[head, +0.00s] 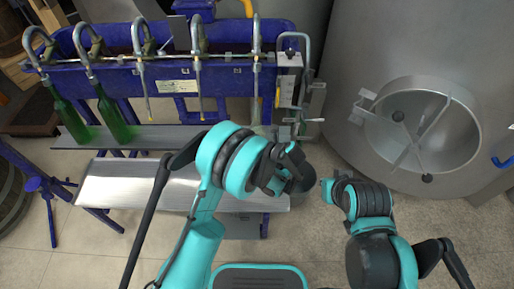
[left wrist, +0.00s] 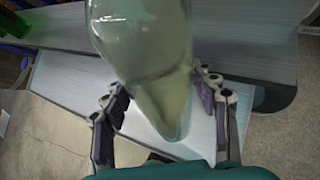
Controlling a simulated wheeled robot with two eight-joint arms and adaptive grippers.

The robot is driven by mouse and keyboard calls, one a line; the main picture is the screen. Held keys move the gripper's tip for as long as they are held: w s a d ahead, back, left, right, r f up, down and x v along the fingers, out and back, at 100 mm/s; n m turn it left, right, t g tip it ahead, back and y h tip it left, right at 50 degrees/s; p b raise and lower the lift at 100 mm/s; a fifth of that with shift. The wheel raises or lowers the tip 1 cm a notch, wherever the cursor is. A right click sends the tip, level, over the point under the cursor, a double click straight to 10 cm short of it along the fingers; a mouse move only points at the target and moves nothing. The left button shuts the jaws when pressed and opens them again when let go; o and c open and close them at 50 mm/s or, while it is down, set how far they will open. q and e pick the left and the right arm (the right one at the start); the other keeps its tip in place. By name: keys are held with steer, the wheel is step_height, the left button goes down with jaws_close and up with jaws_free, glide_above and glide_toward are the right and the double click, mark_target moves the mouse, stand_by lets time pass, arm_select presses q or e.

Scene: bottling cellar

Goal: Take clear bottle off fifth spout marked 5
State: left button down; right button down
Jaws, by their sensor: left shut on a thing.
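The fifth spout (head: 256,45) is the rightmost of the row on the blue filling machine. The clear bottle (left wrist: 150,45) fills the upper middle of the left wrist view, with pale liquid showing inside. My left gripper (left wrist: 160,103) has a finger on each side of it and is shut on it. In the head view my left gripper (head: 290,178) is in front of the machine's right end, and my own arm hides most of the bottle there. My right gripper (head: 328,187) is to the right, its fingers not clear.
Two green bottles (head: 66,112) stand under the first and second spouts on a grey shelf (head: 165,137). A lower metal tray (head: 125,185) lies in front. A large steel tank with a round hatch (head: 425,125) stands at right.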

arm_select(q)
steer(key=shift+s+f, duration=0.4)
steer(key=shift+f, duration=0.4)
steer(key=shift+s+f, duration=0.35)
steer(key=shift+f, duration=0.45)
steer(key=shift+s+f, duration=0.3)
steer(key=shift+f, duration=0.35)
steer(key=shift+s+f, duration=0.35)
steer(key=shift+f, duration=0.35)
steer(key=shift+s+f, duration=0.3)
steer(key=shift+f, duration=0.35)
